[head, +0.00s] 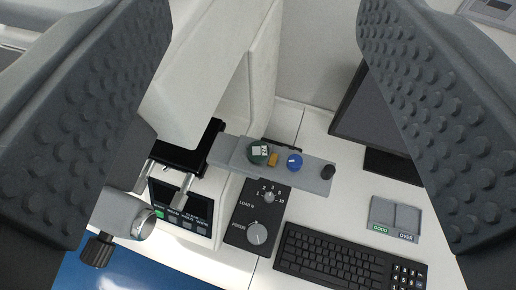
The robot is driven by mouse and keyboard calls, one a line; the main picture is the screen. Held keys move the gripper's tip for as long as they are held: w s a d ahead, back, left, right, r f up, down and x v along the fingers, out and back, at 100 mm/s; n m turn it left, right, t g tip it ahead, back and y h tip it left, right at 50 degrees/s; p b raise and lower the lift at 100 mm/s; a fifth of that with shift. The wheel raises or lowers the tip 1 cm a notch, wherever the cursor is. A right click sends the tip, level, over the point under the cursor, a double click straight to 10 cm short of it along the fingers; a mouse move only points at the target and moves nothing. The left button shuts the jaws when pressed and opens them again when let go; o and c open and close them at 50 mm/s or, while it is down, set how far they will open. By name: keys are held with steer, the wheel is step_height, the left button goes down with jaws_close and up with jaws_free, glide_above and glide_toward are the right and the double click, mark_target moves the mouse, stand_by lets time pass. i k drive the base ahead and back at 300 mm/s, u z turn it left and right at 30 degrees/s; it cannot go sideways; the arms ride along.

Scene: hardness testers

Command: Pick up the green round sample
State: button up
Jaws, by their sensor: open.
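The green round sample (257,152) sits on the grey tray (318,181), toward its left end, with a pale label on top. A small yellow piece (273,159), a blue round piece (295,161) and a black round piece (328,171) stand to its right on the same tray. My gripper (265,150) is open, with its two dark studded fingers at the left and right of the head view. The green sample shows in the gap between them, farther off, and nothing is held.
A white tester body (205,70) rises left of and behind the tray. A control panel with knobs (257,225), a keyboard (340,258) and a two-part GOOD/OVER tray (395,218) lie in front. A dark monitor (375,115) stands at right. A metal cylinder (135,222) is at lower left.

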mark_target(258, 153)
steer(key=k, duration=0.5)
steer(key=u, duration=1.3)
steer(key=k, duration=0.4)
steer(key=z, duration=0.2)
steer(key=i, duration=0.5)
steer(key=z, duration=0.05)
